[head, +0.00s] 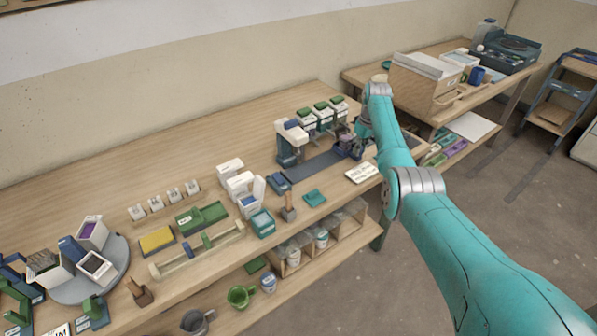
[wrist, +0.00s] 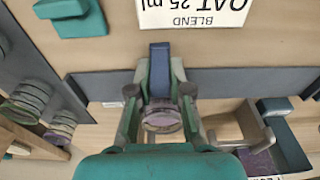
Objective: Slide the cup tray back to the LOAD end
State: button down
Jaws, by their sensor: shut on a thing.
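My gripper (wrist: 160,105) is shut on the upright blue handle (wrist: 160,68) of what looks like the cup tray. In the head view my gripper (head: 352,147) is low over the right end of a dark slate-blue track (head: 318,165). In the wrist view the track (wrist: 105,83) runs across behind the fingers. A round greyish-purple piece (wrist: 162,118) shows between the fingers; I cannot tell if it is a cup. The tray's body is mostly hidden by my gripper. A blue and white dispenser (head: 291,140) stands at the track's left end.
Green-topped white containers (head: 322,112) stand close behind the track. A white label card (head: 361,172) lies in front of it, reading "BLEND OAT 25 ml" in the wrist view. A teal block (head: 314,197) sits front left. The track's middle looks clear.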

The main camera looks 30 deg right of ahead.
jog(key=c, duration=1.2)
grip_release()
jog(key=shift+o, duration=0.2)
jog(key=shift+r, duration=3.5)
jog(key=shift+s, duration=0.1)
